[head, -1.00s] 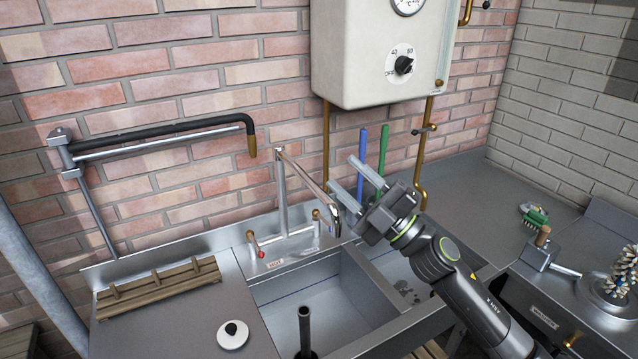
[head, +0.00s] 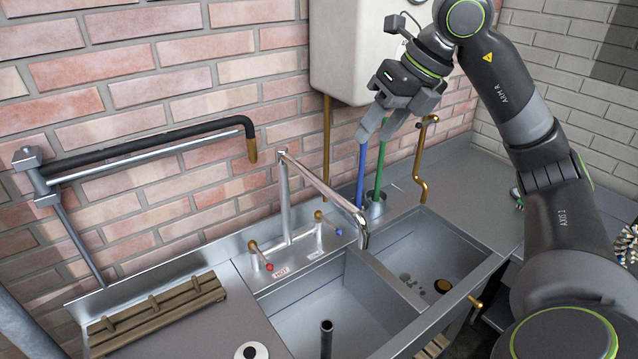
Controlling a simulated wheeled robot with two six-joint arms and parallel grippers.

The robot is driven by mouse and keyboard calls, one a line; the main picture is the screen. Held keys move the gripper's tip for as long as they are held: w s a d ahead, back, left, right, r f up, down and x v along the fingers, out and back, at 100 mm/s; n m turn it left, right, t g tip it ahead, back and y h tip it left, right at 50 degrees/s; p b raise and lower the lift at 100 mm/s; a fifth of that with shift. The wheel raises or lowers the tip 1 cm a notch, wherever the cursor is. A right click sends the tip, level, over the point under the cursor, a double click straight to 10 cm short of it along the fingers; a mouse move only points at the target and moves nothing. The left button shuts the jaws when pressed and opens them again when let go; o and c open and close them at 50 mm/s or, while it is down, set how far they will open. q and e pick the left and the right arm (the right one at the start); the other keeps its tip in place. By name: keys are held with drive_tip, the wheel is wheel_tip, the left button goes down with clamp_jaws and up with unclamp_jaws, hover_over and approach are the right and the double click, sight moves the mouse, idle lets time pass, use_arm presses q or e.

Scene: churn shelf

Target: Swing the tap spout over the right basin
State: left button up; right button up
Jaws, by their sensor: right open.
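The tap spout (head: 325,190) is a thin chrome tube running from its upright post (head: 286,205) toward the front right, with a down-turned tip. In the picture the tip overlaps the rear end of the divider between the basins, at the left edge of the right basin (head: 443,250); its exact position over them is hard to tell. The left basin (head: 325,300) lies left of the divider. My right gripper (head: 376,132) is open and empty, raised above and right of the spout, in front of the blue and green rods and apart from the spout. My left gripper is not in view.
A blue rod (head: 361,175) and a green rod (head: 379,170) stand in a holder behind the right basin. A boiler (head: 345,50) hangs above. A dark pipe (head: 327,340) stands in the left basin. A wooden rack (head: 155,312) lies on the left drainer.

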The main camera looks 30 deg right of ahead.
drive_tip(key=p, duration=0.3)
approach(339, 195)
drive_tip(key=shift+h, duration=0.3)
drive_tip(key=x, duration=0.7)
drive_tip(key=shift+w+a+f, duration=0.15)
drive_tip(key=shift+a+f, duration=0.1)
drive_tip(key=shift+a, duration=0.05)
drive_tip(key=shift+w+a+f, duration=0.1)
drive_tip(key=shift+w+f, duration=0.1)
drive_tip(key=shift+f, duration=0.25)
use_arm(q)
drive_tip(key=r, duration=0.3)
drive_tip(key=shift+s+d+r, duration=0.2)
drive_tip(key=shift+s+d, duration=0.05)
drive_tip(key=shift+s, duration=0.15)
use_arm(e)
clamp_jaws()
